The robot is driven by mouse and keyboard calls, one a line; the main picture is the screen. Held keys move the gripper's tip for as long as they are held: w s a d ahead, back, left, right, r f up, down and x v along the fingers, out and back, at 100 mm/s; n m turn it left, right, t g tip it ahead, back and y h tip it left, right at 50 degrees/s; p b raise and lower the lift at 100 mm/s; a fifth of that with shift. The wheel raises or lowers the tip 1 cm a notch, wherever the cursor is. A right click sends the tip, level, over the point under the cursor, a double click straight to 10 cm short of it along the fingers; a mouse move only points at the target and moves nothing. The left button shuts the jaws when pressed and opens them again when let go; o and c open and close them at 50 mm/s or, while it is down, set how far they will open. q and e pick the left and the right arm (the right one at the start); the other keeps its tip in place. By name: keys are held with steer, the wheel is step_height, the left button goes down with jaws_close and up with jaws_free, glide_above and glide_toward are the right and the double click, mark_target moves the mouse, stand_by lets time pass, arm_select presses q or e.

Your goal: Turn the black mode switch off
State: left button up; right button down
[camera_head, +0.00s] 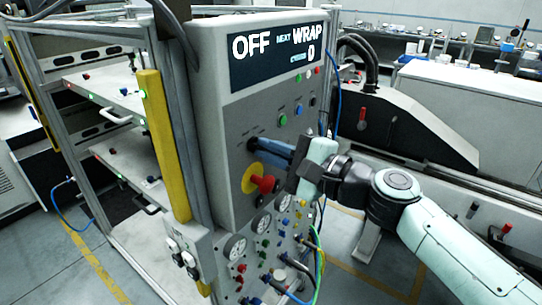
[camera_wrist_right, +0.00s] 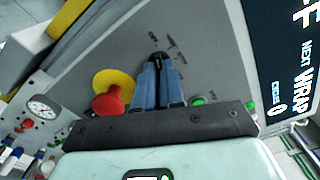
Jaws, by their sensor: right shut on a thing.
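The black mode switch (camera_wrist_right: 160,60) is on the grey control panel, mostly hidden behind my right gripper's fingers. In the head view, the switch's dark edge (camera_head: 252,144) shows at the fingertips. My right gripper (camera_head: 259,146) reaches in from the right, its blue fingers shut on the switch. The fingers also show in the right wrist view (camera_wrist_right: 158,66). The display (camera_head: 278,50) at the panel's top reads "OFF", "NEXT WRAP" and "0". My left gripper is in neither view.
A red mushroom button (camera_head: 263,184) on a yellow plate sits just below the switch, close to my fingers. Green and dark buttons (camera_head: 283,119) sit up and right. Gauges (camera_head: 235,247) and cables are below. A yellow post (camera_head: 164,145) stands left of the panel.

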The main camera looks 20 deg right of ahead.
stand_by(0.3)
steer(key=c, duration=1.2)
jaws_free()
steer(key=shift+c, duration=0.2)
steer(key=b+v, duration=0.1)
steer(key=v, duration=1.2)
steer(key=shift+s+d, duration=0.15)
